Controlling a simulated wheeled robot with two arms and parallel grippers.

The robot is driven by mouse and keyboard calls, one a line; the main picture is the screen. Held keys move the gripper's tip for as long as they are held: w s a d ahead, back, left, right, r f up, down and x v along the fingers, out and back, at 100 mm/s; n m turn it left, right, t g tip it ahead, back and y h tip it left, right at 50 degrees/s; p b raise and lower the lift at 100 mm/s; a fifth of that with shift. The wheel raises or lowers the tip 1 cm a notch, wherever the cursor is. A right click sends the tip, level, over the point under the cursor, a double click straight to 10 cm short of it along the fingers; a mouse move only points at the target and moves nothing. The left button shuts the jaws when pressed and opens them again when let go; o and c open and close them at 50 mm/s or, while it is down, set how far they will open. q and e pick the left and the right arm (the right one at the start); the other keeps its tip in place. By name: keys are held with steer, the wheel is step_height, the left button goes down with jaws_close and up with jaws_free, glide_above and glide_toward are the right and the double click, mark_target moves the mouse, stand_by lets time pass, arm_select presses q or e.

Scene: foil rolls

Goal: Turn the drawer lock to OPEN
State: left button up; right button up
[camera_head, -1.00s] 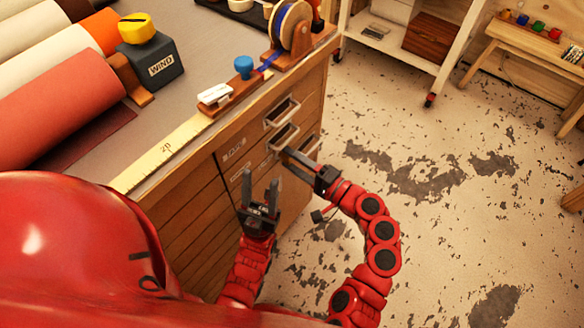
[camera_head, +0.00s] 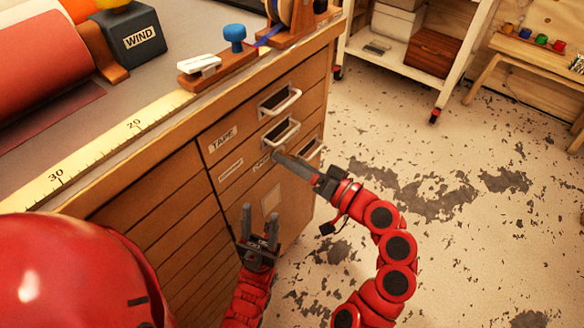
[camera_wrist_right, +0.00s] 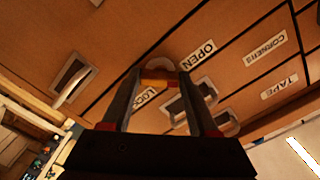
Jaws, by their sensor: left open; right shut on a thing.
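The wooden drawer cabinet (camera_head: 190,190) has its front facing right. My right gripper (camera_head: 281,158) reaches its front just below a drawer handle (camera_head: 281,132). In the right wrist view the same gripper (camera_wrist_right: 160,80) is shut on the drawer lock (camera_wrist_right: 158,83), a small part with orange and yellow showing between the fingertips. A pale ring shows behind it. The OPEN label (camera_wrist_right: 197,55) is right of the fingertips; the LOCK label (camera_wrist_right: 150,98) is between the fingers, partly covered. The lock's exact angle is unclear. My left gripper (camera_head: 260,218) is open and empty, lower, before the cabinet front.
On the cabinet top are a yellow ruler strip (camera_head: 95,150), a blue knob on a wooden block (camera_head: 235,38), and a dark WIND box (camera_head: 133,40). A wheeled shelf (camera_head: 425,45) stands behind. The patchy floor at right is clear.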

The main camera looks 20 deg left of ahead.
steer(key=shift+f+n, duration=0.1)
steer(key=shift+n, duration=0.2)
steer(key=o, duration=1.4)
steer(key=shift+p+v, duration=1.2)
steer(key=shift+v, duration=7.55)
